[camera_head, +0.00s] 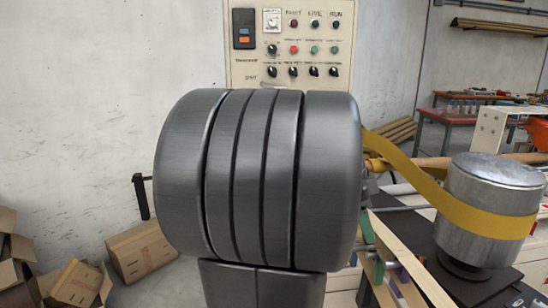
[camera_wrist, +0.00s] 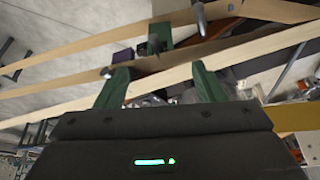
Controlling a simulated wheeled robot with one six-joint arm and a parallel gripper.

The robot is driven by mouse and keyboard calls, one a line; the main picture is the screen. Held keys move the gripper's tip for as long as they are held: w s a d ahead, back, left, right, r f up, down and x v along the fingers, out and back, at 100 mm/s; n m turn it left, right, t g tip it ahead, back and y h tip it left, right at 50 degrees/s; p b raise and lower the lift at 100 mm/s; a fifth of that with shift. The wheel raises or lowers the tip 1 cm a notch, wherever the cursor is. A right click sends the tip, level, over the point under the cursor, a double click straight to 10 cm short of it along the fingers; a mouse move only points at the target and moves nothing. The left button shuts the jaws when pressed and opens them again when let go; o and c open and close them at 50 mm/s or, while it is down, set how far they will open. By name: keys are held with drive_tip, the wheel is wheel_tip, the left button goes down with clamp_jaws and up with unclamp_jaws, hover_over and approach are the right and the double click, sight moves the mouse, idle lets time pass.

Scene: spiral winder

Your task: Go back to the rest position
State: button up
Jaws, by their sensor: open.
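My gripper (camera_wrist: 162,78) shows in the wrist view with its two green fingers spread apart. No object is visibly clamped between them. Long tan strips (camera_wrist: 60,103) cross the wrist view beyond the fingers, and I cannot tell whether the fingers touch them. In the head view a large dark grey banded cylinder fills the middle; I cannot tell if it is part of me. It hides much of what lies behind, and I cannot make out my gripper clearly there.
A metal drum (camera_head: 492,182) with a yellow belt (camera_head: 433,188) stands at the right, near tan strips (camera_head: 415,258). A control panel (camera_head: 291,75) is at the back. Cardboard boxes (camera_head: 142,250) lie at the lower left. A red-topped table (camera_head: 447,117) stands at the far right.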

sight(375, 257)
drive_tip(key=x, duration=1.3)
drive_tip(key=shift+f, duration=0.25)
drive_tip(key=shift+r+p, duration=0.3)
drive_tip(key=shift+p, duration=0.05)
drive_tip(key=shift+a+r, duration=0.15)
drive_tip(key=shift+a, duration=0.25)
drive_tip(key=shift+d, duration=0.1)
